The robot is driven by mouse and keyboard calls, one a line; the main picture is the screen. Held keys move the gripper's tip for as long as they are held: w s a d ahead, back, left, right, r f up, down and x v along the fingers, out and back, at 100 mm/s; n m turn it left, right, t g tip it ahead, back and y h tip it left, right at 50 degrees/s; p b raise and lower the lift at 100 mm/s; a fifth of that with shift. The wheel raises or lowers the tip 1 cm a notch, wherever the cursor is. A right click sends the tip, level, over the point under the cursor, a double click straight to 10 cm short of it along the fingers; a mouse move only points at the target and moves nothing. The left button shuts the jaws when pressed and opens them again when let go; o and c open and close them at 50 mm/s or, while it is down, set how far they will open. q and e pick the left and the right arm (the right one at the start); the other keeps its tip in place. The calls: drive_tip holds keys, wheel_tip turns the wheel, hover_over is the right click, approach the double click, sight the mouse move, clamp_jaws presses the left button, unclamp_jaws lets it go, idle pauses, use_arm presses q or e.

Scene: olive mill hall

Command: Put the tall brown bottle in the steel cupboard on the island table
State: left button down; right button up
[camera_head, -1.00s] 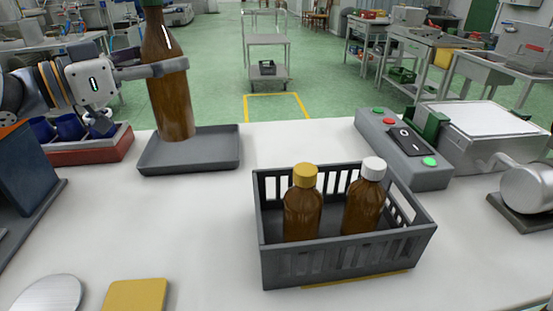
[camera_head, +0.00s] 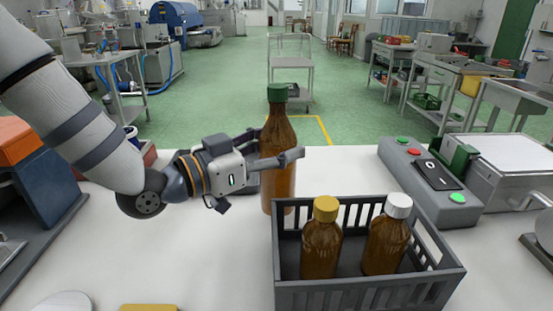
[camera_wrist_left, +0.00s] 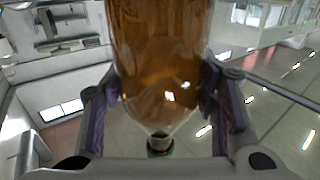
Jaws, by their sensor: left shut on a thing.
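The tall brown bottle (camera_head: 281,185) has a green cap and stands upright just behind the left end of the dark crate. My left gripper (camera_head: 279,150) comes in from the left and is shut around its upper body. In the left wrist view the brown bottle (camera_wrist_left: 160,55) fills the space between the finger pads, its neck and cap towards the lower edge. The crate hides part of the bottle's foot, so I cannot tell whether it touches the table. I cannot make out a steel cupboard. My right gripper is not in view.
A dark slatted crate (camera_head: 365,296) holds a yellow-capped bottle (camera_head: 321,240) and a white-capped bottle (camera_head: 386,238). A grey button box (camera_head: 430,183) stands to the right. A trolley (camera_head: 290,72) stands on the green floor behind.

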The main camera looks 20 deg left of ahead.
use_arm(q)
drive_tip(key=shift+a+f, duration=0.15)
drive_tip(key=shift+f, duration=1.2)
drive_tip(key=c, duration=0.6)
unclamp_jaws()
drive_tip(key=shift+f, duration=0.15)
